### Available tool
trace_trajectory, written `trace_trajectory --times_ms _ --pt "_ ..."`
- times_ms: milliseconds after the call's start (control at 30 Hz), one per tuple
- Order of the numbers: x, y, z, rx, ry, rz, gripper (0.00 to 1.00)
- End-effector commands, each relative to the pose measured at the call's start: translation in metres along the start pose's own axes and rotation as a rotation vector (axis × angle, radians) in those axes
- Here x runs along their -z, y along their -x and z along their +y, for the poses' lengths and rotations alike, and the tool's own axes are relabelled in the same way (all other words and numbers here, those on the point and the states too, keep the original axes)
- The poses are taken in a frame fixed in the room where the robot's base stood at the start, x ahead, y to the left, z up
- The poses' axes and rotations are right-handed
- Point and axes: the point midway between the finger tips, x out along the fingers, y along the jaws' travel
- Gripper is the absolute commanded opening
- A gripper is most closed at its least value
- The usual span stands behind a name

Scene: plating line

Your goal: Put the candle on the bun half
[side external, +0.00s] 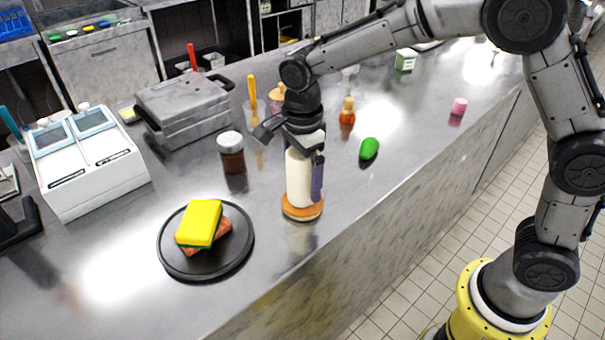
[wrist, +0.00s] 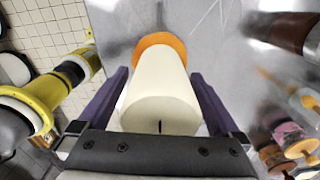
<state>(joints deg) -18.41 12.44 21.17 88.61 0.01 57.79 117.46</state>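The candle (side external: 300,176) is a cream cylinder, upright above the bun half (side external: 302,207), a flat orange-brown round on the steel counter. Its lower end appears to rest on the bun half. In the wrist view the candle (wrist: 160,97) fills the middle, with the orange edge of the bun half (wrist: 158,40) beyond its far end. My gripper (side external: 305,180) points down with its purple fingers on both sides of the candle. The bun half's middle is hidden under the candle.
A black plate (side external: 244,255) with a yellow sponge (side external: 199,222) stands to the left. A dark jar (side external: 231,153) is behind left; a green item (side external: 369,149) and an orange bottle (side external: 347,112) are to the right. The counter's front edge is close.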

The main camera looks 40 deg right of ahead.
Motion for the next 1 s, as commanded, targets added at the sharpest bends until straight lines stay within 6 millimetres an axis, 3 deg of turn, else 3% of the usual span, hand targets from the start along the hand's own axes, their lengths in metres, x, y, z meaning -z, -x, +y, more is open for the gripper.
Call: trace_trajectory --times_ms 267,700,1000 --pt "0.0 0.021 -0.001 0.004 0.0 -0.002 1.0" --pt "0.0 0.105 -0.001 0.003 0.0 -0.001 1.0" --pt "0.0 0.124 0.0 0.001 0.0 0.0 1.0"
